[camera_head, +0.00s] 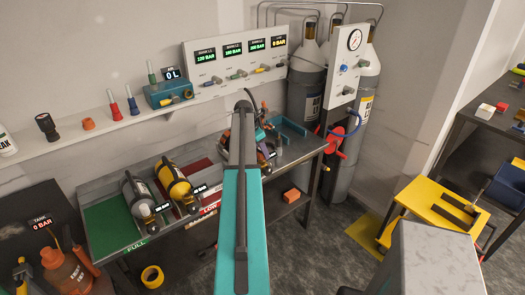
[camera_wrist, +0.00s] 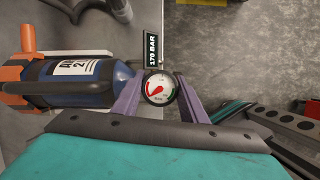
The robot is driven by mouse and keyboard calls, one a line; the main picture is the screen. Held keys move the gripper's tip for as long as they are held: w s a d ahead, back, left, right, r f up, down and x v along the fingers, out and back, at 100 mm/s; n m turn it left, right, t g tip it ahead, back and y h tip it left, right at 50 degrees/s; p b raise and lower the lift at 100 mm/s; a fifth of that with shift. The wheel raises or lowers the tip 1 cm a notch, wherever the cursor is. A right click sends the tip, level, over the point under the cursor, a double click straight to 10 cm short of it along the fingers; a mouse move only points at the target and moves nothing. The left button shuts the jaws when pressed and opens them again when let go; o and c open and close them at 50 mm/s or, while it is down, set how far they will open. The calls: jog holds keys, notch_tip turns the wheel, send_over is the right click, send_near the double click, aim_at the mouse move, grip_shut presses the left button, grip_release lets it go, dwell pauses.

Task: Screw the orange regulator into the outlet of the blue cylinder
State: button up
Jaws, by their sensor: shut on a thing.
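The blue cylinder (camera_wrist: 75,85) lies on its side at the left of the wrist view, with orange parts at its far-left end. A small tag (camera_wrist: 152,50) reading 170 BAR stands by its valve end. My gripper (camera_wrist: 159,78) has its purple fingers shut on the regulator, whose round white gauge (camera_wrist: 159,88) with a red and green scale faces the camera between them. The regulator's body is mostly hidden, and so is its contact with the outlet; I cannot tell if it is seated. In the head view my arm hides most of this spot.
A silver and a yellow cylinder (camera_head: 178,184) lie on the bench (camera_head: 92,192) left of my arm. A white gauge panel (camera_head: 195,64) is on the wall behind. Tall grey cylinders (camera_head: 307,80) stand at the back right. A yellow stool (camera_head: 440,208) stands on the right.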

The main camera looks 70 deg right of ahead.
jog(key=m+y+p, duration=0.1)
jog(key=m, duration=0.3)
jog(key=shift+w+g, duration=0.1)
jog(key=shift+g, duration=0.3)
jog(key=shift+m+y, duration=0.6)
jog(key=shift+m, duration=1.1)
jog(key=o, duration=1.3)
jog(key=shift+c, duration=0.2)
jog(key=b+v, duration=0.4)
jog(key=v, duration=0.9)
jog(key=shift+w+a+r, duration=0.15)
jog(key=shift+w+r, duration=0.15)
jog(key=shift+w, duration=0.1)
